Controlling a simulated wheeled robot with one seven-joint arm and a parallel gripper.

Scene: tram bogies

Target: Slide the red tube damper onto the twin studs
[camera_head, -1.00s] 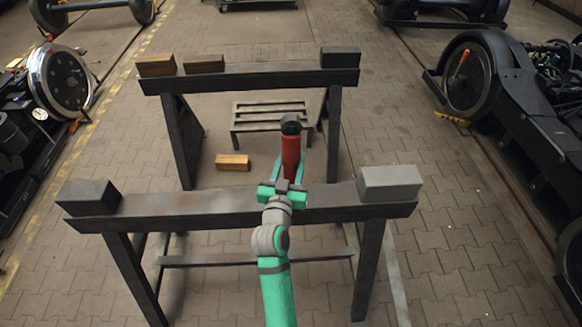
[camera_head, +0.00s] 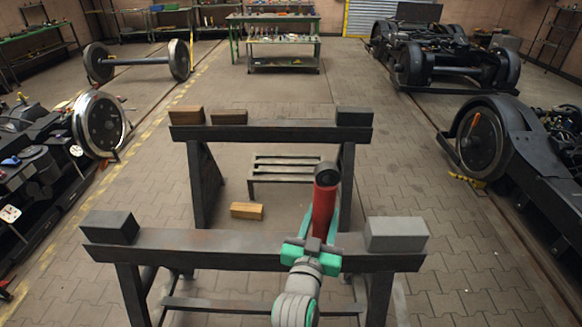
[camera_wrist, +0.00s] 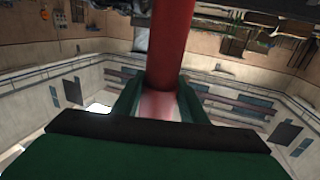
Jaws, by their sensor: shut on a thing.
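The red tube damper (camera_head: 322,208) is a red cylinder with a dark round end cap, standing tilted above the near trestle beam. My gripper (camera_head: 326,222) is shut on it, with green fingers on both sides of the tube. In the wrist view the red tube (camera_wrist: 170,45) rises between my green fingers (camera_wrist: 160,98); its upper end is cut off by the frame. The twin studs cannot be made out in either view.
Two dark trestles, a near one (camera_head: 200,243) and a far one (camera_head: 280,134), carry grey and wooden blocks. A low slatted stand (camera_head: 283,172) and a wooden block (camera_head: 246,211) are between them. Bogies stand left (camera_head: 40,165) and right (camera_head: 525,150). The paved aisle beyond is open.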

